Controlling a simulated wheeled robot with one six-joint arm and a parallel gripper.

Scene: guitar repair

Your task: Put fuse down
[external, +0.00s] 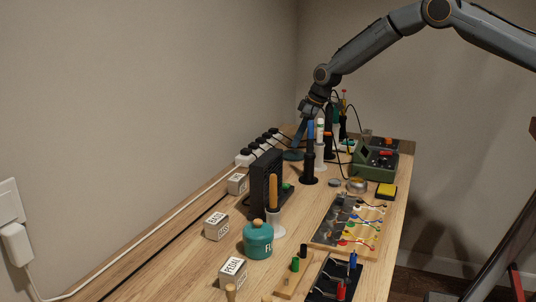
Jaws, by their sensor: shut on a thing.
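My gripper (311,110) reaches down from the upper right over the far part of the workbench (190,262). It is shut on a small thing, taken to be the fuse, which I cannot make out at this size. The gripper is just above or in front of a cluster of upright tools. A blue-handled tool (310,131) in a black stand (309,168) and a white tube with a green band (320,127) in a white stand (320,157) are close below it. I cannot tell whether it touches them.
A power strip (244,157) with black plugs runs along the wall. A black grille box (265,180), a teal jar (258,239) and labelled white boxes (216,227) stand nearer. A green device (375,164), a yellow pad (386,191) and a wired board (350,222) lie right.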

